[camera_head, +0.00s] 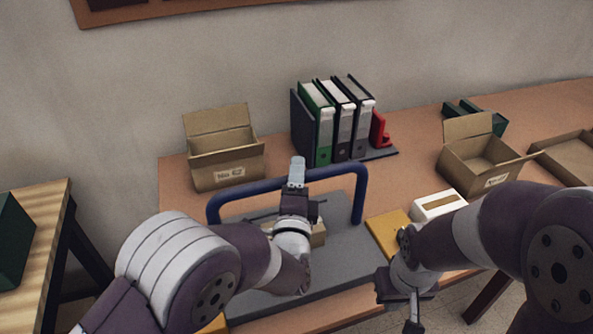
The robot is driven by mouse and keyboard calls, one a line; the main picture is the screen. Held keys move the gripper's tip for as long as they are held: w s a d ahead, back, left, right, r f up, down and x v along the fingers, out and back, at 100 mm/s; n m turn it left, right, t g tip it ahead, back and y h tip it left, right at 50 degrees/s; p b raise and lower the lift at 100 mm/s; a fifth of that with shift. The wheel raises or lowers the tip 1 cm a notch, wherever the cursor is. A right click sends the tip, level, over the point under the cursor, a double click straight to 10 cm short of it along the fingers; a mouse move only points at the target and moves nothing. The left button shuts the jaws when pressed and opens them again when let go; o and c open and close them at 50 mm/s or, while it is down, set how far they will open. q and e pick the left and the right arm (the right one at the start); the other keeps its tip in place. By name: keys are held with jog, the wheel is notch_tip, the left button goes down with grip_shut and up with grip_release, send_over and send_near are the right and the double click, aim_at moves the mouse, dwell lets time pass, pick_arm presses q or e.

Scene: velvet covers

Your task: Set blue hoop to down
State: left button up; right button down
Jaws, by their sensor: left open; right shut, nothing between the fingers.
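The blue hoop (340,170) is a thick U-shaped bar on a grey flat base (345,265) on the table. It stands raised, its crossbar above the back part of the base. My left gripper (297,172) is open, and its fingers overlap the middle of the crossbar in the picture. I cannot tell whether they touch it. My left arm hides part of the base and a small tan block (318,233) on it. My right gripper (414,312) is shut and empty, low at the table's front edge, apart from the hoop.
Behind the hoop stand an open cardboard box (226,165) and several binders (340,125) with a red bookend. To the right are a yellow pad (388,232), a white box (437,204) and another open carton (480,160). A wooden side table (45,225) is at left.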

pick_arm(q)
jog(key=shift+w+r, duration=0.1)
jog(key=shift+w, duration=0.6)
grip_shut()
